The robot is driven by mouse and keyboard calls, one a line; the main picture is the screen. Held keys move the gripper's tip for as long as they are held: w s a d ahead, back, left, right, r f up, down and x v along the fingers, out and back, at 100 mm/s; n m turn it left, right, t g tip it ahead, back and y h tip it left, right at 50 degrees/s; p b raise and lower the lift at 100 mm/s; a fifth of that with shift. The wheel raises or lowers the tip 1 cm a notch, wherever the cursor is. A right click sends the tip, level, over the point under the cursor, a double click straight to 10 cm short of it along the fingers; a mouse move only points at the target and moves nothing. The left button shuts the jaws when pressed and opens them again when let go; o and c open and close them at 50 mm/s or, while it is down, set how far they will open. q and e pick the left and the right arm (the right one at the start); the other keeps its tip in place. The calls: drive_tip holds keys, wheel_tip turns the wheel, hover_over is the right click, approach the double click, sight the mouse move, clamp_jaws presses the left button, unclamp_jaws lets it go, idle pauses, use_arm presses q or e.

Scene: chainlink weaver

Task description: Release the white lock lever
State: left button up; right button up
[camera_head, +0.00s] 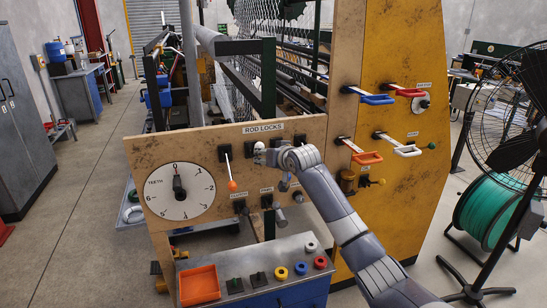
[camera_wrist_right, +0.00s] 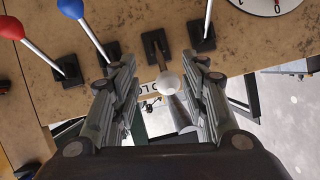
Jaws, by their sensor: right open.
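The white lock lever's round knob (camera_wrist_right: 168,83) shows in the right wrist view, at the end of a short pale stem over its black slotted base (camera_wrist_right: 155,47). In the head view the white knob (camera_head: 259,147) shows just left of my gripper, under the ROD LOCKS label. My right gripper (camera_wrist_right: 161,62) is open, with one finger on each side of the white knob and visible gaps between. It also shows in the head view (camera_head: 268,157), at the wooden panel, partly hiding the lock row. My left gripper is not in view.
An orange-knobbed lever (camera_head: 232,185) hangs down left of the white one. Blue (camera_wrist_right: 70,8) and red (camera_wrist_right: 12,27) levers stand on the other side. A TEETH dial (camera_head: 160,201) is further left. An orange tray (camera_head: 199,285) and several buttons sit below.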

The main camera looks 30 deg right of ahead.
drive_tip(key=shift+v, duration=2.4)
